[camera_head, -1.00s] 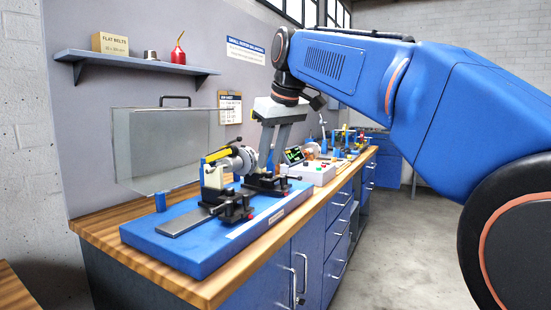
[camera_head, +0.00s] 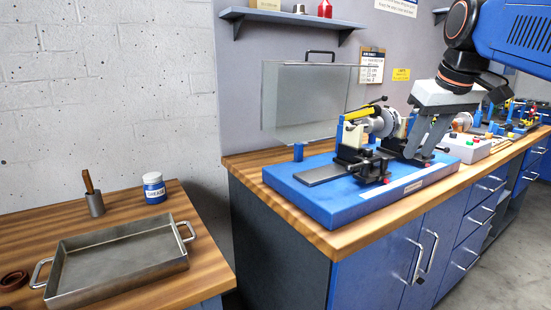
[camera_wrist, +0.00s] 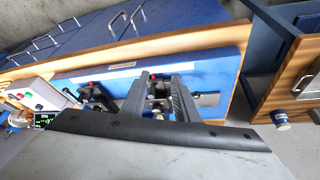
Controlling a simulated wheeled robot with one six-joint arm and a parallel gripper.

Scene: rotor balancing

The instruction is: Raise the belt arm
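The rotor balancing machine stands on a blue base (camera_head: 330,204) on the wooden bench. It carries a round metal rotor (camera_head: 383,122) between black supports (camera_head: 362,163). A yellow bar (camera_head: 357,114) with a dark rod and knob (camera_head: 378,100) beside it sits over the left support; I cannot tell for sure which part is the belt arm. My gripper (camera_head: 422,150) points down by the right support, its fingers apart, partly hiding the machine's right side. In the wrist view my gripper's fingers (camera_wrist: 159,78) are apart, with a black support (camera_wrist: 157,88) seen beyond the gap.
A clear guard (camera_head: 305,100) stands raised behind the machine. A control box (camera_head: 468,148) is to its right. A shelf (camera_head: 290,18) and clipboard (camera_head: 371,65) are on the wall. At left, a side table holds a metal tray (camera_head: 120,237) and a grease tin (camera_head: 154,187).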

